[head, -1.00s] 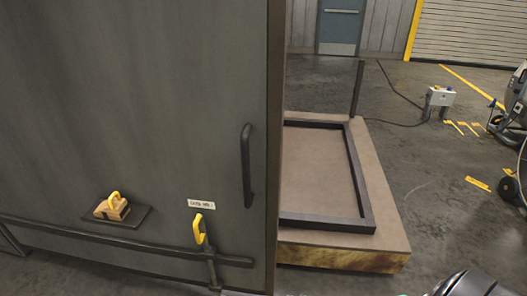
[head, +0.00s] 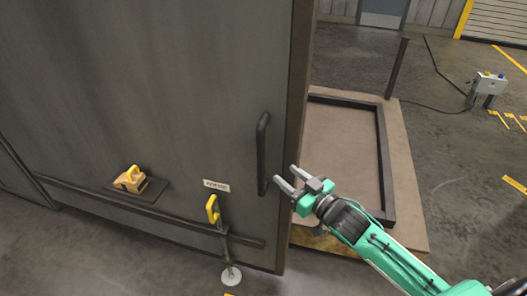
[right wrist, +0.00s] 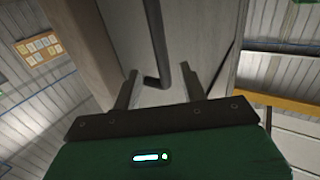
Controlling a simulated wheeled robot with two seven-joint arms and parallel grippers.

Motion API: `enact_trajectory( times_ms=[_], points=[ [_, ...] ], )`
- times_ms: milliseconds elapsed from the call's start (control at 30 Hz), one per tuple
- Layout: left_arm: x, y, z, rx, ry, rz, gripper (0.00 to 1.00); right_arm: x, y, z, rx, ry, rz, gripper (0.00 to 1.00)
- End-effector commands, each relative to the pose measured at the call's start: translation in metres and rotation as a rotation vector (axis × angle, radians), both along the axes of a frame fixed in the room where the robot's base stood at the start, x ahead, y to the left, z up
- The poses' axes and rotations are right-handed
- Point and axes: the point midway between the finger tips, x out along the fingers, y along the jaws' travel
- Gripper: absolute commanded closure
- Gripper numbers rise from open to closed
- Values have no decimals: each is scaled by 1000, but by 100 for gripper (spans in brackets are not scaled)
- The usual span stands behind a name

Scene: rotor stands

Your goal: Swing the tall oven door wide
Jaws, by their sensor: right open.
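The tall grey oven door (head: 160,90) fills the left of the head view and looks closed. Its dark vertical bar handle (head: 262,153) is near the door's right edge. My right gripper (head: 285,175) is open and empty, its fingertips just right of the handle's lower part. In the right wrist view the handle (right wrist: 157,45) runs down from the top, its bent lower end lined up between the open fingers (right wrist: 160,76). I cannot tell whether the fingers straddle it. A yellow-handled latch (head: 212,209) sits low on the door. My left gripper is out of view.
A horizontal bar (head: 140,214) crosses the low door, with a foot (head: 231,276) on the floor. A low platform with a dark frame (head: 385,170) stands right of the door.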

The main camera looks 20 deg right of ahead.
Motion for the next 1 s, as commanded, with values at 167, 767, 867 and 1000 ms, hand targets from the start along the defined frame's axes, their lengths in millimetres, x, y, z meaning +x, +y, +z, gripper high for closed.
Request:
enact_trajectory(
  times_ms=[167, 767, 867, 1000],
  points=[
    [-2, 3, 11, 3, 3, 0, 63, 26, 10, 4, 1, -2, -1, 57],
    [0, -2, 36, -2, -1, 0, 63, 107, 44, 2, 0, -1, 0, 57],
    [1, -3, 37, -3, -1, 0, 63, 112, 46, 1, -1, 0, 0, 57],
    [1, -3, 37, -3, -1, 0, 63, 114, 46, 0, -2, 0, 0, 57]
  ],
)
